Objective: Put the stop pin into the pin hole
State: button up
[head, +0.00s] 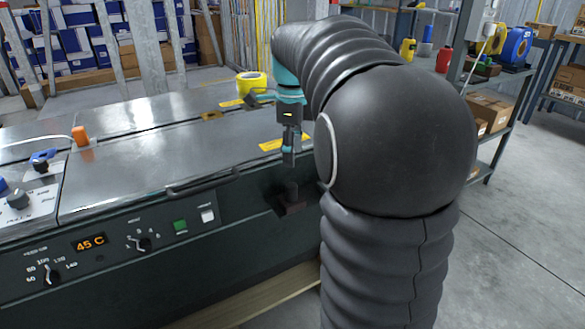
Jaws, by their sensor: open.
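My gripper (288,158) hangs pointing down at the front edge of the steel-topped machine, near a yellow strip (270,146). It is open, though its fingers look narrow and small from here. Below it, at the machine's front face, a small dark upright piece (291,190) stands on a dark ledge (291,208). The piece appears apart from the fingertips. I cannot tell whether it is the stop pin. An orange cylinder (80,136) stands on the machine's left part. I cannot make out the pin hole.
The machine's steel top (150,165) is mostly clear. A handle bar (205,183) runs along its front edge above the control panel (130,245). Shelving (505,100) with boxes stands right, beside open floor (530,220).

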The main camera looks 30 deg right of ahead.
notch_tip(320, 180, up, 2)
jog(key=shift+r, duration=0.1)
dwell(0.6)
jog(key=s+a+f+n+t+p, duration=0.1)
jog(key=s+a+f+n+t, duration=0.1)
jog(key=s+a+n, duration=0.5)
jog(key=s+a+f+n+t+p, duration=0.2)
jog(key=s+a+n, duration=0.5)
jog(key=s+n, duration=0.6)
notch_tip(320, 180, down, 2)
jog(key=n+t, duration=0.1)
jog(key=n, duration=0.5)
jog(key=shift+s+a+f+n+t, duration=0.2)
jog(key=shift+s+f+n+t, duration=0.1)
jog(key=shift+s, duration=0.1)
jog(key=c, duration=0.3)
jog(key=shift+d, duration=0.15)
jog(key=shift+c, duration=0.2)
